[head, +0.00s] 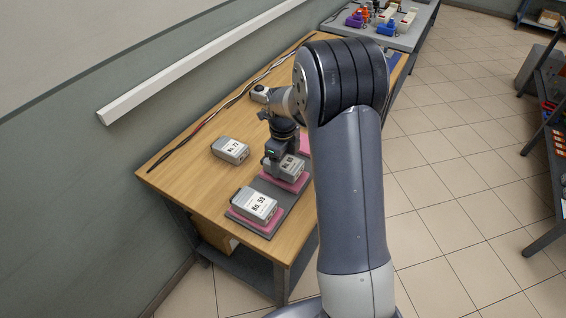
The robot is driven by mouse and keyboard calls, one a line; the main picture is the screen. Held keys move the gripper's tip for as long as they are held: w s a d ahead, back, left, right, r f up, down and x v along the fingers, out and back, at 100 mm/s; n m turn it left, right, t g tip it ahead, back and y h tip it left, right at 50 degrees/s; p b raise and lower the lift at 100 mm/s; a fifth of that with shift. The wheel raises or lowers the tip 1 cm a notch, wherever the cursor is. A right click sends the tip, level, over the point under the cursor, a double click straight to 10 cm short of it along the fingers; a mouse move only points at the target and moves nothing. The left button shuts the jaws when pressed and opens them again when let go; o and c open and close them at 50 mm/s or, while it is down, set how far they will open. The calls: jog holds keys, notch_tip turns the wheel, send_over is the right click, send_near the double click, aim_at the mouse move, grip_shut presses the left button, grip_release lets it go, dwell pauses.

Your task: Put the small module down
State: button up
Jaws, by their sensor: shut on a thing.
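My gripper (275,163) points down over the grey tray (284,207) on the wooden table. It is shut on a small grey module (287,169) with a white label, partly hidden by the fingers. That module is at or just above a pink pad (290,184) in the middle of the tray; I cannot tell whether it touches. A second module (255,205), labelled "No. 59", lies on the front pink pad (238,217). A third module (231,150), its label seeming to read "No. 72", lies on bare wood left of the tray.
The wooden table (190,158) has free room to the left. A dark cable (200,125) runs along its wall side. A white rail (190,67) is on the wall. A grey bench (408,38) with coloured parts stands behind, and shelving (550,140) at right.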

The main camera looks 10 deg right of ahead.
jog(key=shift+f, duration=0.55)
jog(key=shift+f, duration=0.2)
jog(key=o, duration=1.3)
jog(key=shift+c, duration=0.2)
notch_tip(320, 180, up, 12)
jog(key=shift+r+b, duration=0.2)
jog(key=shift+b, duration=0.1)
